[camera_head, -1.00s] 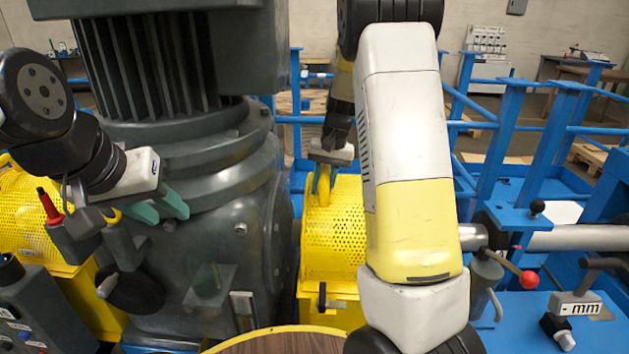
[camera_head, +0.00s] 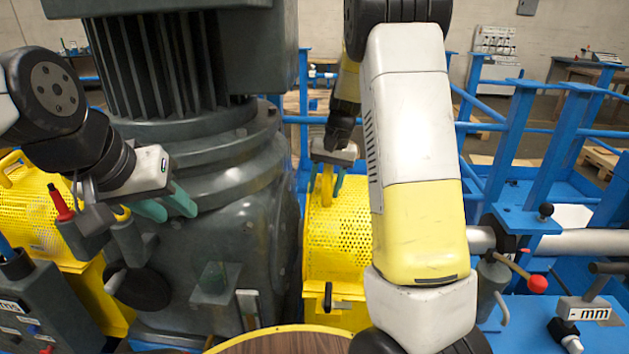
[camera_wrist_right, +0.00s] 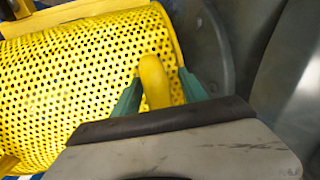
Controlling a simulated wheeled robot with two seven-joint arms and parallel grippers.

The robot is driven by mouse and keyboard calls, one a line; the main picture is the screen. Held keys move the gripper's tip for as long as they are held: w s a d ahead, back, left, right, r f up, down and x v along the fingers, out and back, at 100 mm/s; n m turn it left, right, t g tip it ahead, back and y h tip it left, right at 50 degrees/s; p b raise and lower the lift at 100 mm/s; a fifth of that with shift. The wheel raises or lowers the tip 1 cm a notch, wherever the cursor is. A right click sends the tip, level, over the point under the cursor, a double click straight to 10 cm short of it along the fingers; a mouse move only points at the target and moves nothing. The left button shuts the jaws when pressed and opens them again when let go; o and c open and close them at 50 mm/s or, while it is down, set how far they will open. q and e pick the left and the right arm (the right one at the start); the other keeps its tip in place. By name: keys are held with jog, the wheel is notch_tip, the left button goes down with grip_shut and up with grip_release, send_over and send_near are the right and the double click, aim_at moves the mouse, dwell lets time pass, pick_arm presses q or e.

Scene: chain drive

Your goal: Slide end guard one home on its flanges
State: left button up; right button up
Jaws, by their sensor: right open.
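A yellow perforated guard (camera_head: 337,237) with a hooped top stands in the middle of the head view, right of the big grey gearbox. It also fills the left of the right wrist view (camera_wrist_right: 80,75). My right gripper (camera_head: 328,182) is above it, jaws open, with green fingers on either side of its yellow handle (camera_wrist_right: 154,82). I cannot tell whether the fingers touch the handle. A second yellow perforated guard (camera_head: 38,212) stands at the far left. Neither guard shows a number. My left gripper (camera_head: 166,207) has its green fingers apart and empty, in front of the gearbox.
The grey gearbox (camera_head: 245,235) with its finned motor stands between the two guards. Blue frame posts (camera_head: 515,150) and a grey shaft (camera_head: 580,239) lie to the right.

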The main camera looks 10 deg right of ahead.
aim_at(328, 171)
jog(key=r, duration=0.3)
jog(key=d+r, duration=0.1)
jog(key=r, duration=0.3)
jog(key=shift+s+d+r, duration=0.15)
jog(key=shift+d, duration=0.05)
jog(key=s+a+r+n+t, duration=0.1)
jog(key=s+r+t, duration=0.2)
jog(key=s, duration=1)
jog(key=s+a+r+n+t, duration=0.1)
jog(key=s+r, duration=0.4)
jog(key=s, duration=0.8)
jog(key=shift+s+a+n+t, duration=0.35)
jog(key=shift+n+t, duration=0.25)
jog(key=shift+t, duration=0.3)
jog(key=shift+r, duration=0.1)
